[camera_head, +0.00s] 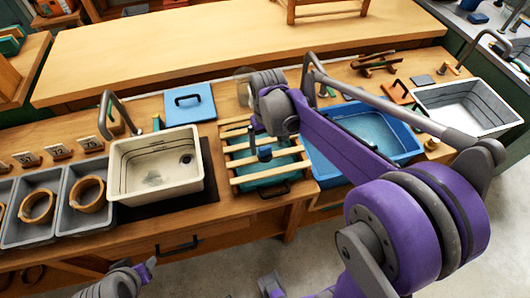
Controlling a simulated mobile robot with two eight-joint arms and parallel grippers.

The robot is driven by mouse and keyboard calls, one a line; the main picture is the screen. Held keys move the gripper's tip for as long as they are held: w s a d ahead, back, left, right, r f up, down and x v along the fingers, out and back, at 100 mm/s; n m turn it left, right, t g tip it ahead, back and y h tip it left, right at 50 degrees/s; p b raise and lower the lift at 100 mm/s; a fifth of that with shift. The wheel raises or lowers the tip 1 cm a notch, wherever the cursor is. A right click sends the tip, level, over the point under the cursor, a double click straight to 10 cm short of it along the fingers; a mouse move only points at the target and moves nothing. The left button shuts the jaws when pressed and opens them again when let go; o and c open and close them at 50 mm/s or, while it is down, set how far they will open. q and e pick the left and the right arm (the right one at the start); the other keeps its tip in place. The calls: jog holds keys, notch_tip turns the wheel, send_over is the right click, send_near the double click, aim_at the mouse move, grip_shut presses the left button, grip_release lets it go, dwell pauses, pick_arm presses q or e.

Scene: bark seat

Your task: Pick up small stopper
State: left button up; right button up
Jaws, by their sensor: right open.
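My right gripper (264,143) is open over the slatted wooden rack, between the cream sink and the blue basin. Its arm crosses in front of the blue basin. I cannot pick out the small stopper for certain. A small dark round spot (186,158) shows in the cream sink (128,167), but I cannot tell whether it is a stopper or a drain. My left gripper (146,268) shows only in part at the bottom left, low in front of the counter.
The slatted rack (244,164) lies beneath my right gripper. The blue basin (320,163) and a white sink (462,92) are to the right. Grey trays (67,212) with wooden rings are at left. Taps rise behind the sinks. A blue board (190,110) lies behind.

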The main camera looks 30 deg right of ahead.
aim_at(265, 148)
jog(key=f, duration=0.2)
jog(key=w+f, duration=0.1)
jog(key=f, duration=0.1)
jog(key=shift+a+f, duration=0.1)
jog(key=shift+f, duration=0.2)
grip_shut()
